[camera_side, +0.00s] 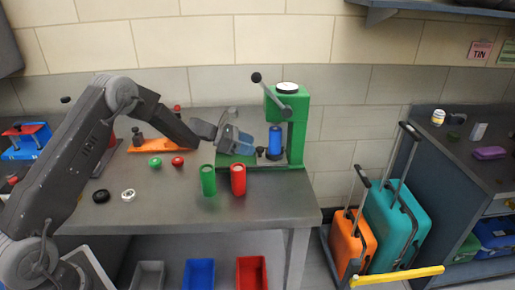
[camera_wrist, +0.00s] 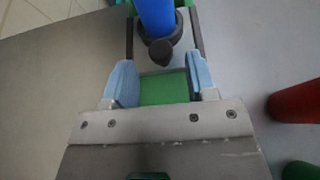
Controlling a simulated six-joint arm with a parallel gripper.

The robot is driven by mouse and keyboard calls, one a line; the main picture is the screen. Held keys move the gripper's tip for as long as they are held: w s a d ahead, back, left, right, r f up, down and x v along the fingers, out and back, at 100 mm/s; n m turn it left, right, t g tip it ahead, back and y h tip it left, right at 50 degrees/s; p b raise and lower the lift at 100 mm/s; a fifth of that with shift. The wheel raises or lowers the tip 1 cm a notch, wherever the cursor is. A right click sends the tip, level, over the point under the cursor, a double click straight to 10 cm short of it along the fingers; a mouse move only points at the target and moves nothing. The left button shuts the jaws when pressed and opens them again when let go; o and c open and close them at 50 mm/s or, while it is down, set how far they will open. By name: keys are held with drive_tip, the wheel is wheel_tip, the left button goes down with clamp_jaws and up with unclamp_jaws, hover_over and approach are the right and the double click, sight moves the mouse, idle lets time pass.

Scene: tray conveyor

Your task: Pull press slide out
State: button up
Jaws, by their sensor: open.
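The green press (camera_side: 298,125) stands at the right part of the bench, with a lever on top. A blue cylinder (camera_side: 275,138) stands upright in it on the press slide, and it also shows in the wrist view (camera_wrist: 156,14). The slide's dark round knob (camera_wrist: 160,51) faces my gripper (camera_wrist: 163,82). The knob also shows in the side view (camera_side: 260,150). My gripper is open, its two light-blue fingers apart over the green base (camera_wrist: 163,89). The knob lies just beyond the fingertips, roughly centred between them. Nothing is between the fingers.
A green cylinder (camera_side: 208,181) and a red cylinder (camera_side: 238,180) stand in front of the press near the bench edge. Small green (camera_side: 155,162) and red (camera_side: 178,161) round parts lie left. Rings (camera_side: 128,195) lie at the front left. The front middle is fairly clear.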

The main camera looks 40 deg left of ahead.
sight(258, 148)
drive_tip(key=shift+x, duration=1.75)
drive_tip(key=shift+c, duration=0.5)
clamp_jaws()
